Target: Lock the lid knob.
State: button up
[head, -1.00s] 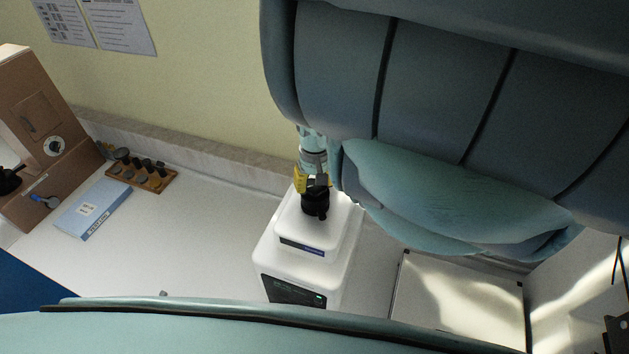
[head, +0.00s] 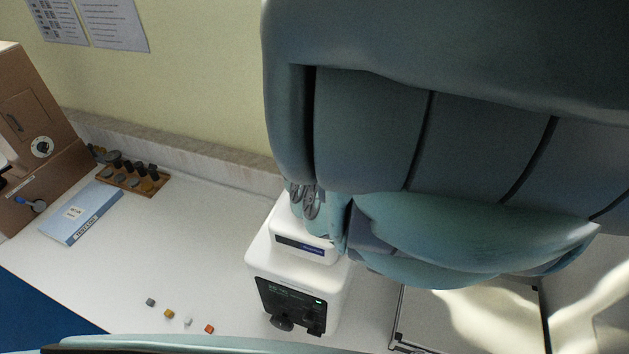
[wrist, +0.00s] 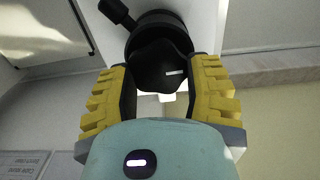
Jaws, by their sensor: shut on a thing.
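The white machine (head: 262,252) stands on the white bench in the head view, with a dark front panel (head: 290,305). Its lid top and knob are hidden there behind my arm. In the wrist view the black lid knob (wrist: 158,66) has a lobed shape and a small white mark, and sits in front of a black round collar (wrist: 160,20). A black lever (wrist: 116,12) sticks out to the upper left of the collar. My gripper (wrist: 163,78) has its yellow fingers shut on the knob, one at each side.
Left on the bench are a blue-and-white box (head: 82,212), a wooden rack (head: 133,180) with dark pieces and a brown cabinet (head: 40,130). Several small cubes (head: 169,314) lie near the front. A pale panel (head: 450,315) is at the right. The bench's middle left is clear.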

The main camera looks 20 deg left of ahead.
dwell(0.4)
jog(key=o, duration=1.2)
jog(key=shift+r, duration=3.75)
